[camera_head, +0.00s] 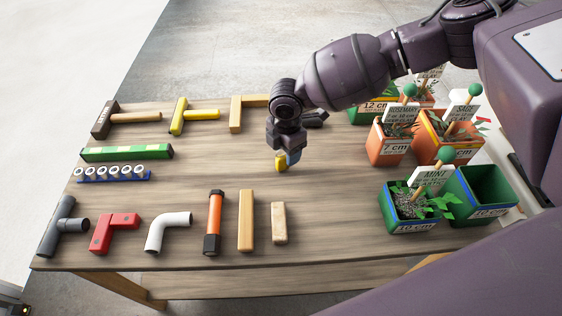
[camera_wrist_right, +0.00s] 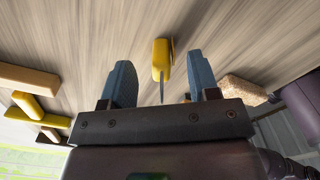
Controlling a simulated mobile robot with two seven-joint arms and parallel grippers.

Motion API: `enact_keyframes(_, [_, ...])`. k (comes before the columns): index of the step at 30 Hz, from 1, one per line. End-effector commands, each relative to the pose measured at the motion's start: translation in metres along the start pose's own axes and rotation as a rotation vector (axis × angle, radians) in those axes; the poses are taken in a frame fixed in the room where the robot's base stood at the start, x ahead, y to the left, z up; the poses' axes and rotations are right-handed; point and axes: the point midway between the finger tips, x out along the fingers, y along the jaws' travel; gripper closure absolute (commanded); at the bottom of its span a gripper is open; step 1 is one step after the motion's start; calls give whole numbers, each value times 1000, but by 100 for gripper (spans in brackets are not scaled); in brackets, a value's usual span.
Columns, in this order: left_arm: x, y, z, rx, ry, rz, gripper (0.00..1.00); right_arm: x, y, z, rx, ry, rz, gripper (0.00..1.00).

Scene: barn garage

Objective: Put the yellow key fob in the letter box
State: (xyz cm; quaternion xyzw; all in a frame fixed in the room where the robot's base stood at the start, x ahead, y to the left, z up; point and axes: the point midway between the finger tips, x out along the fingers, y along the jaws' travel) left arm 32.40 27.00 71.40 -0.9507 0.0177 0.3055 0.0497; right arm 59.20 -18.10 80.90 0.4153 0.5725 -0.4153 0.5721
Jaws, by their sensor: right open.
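The yellow key fob (camera_head: 281,163) stands out on the wooden table, just below my right gripper (camera_head: 290,157). In the right wrist view the fob (camera_wrist_right: 161,55) lies in the gap between the two blue fingertips, with a thin dark part pointing toward the palm. The right gripper (camera_wrist_right: 160,68) is open, with clear space between the fob and each finger. In the head view the fingers partly cover the fob's surroundings. My left gripper is not in view. I see no letter box in either view.
The table (camera_head: 330,190) holds tools and pipe pieces at left, including a green bar (camera_head: 127,153), a white elbow (camera_head: 168,228) and an orange cylinder (camera_head: 215,217). Potted plants with labels, such as a mint pot (camera_head: 412,226), crowd the right. The table is bare around the fob.

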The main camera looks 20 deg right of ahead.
Motion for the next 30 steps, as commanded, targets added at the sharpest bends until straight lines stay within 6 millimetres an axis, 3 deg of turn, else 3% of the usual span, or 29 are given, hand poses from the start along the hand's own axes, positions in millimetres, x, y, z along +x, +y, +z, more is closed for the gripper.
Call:
enact_keyframes(4, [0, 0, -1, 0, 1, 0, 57, -1, 0, 0, 0, 0, 1, 45])
enact_keyframes(15, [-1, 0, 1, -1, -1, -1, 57, -1, 0, 0, 0, 0, 0, 100])
enact_keyframes(24, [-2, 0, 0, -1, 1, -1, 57, -4, 0, 0, 0, -1, 1, 100])
enact_keyframes(30, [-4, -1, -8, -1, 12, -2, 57, -30, 1, 0, 0, -1, 5, 100])
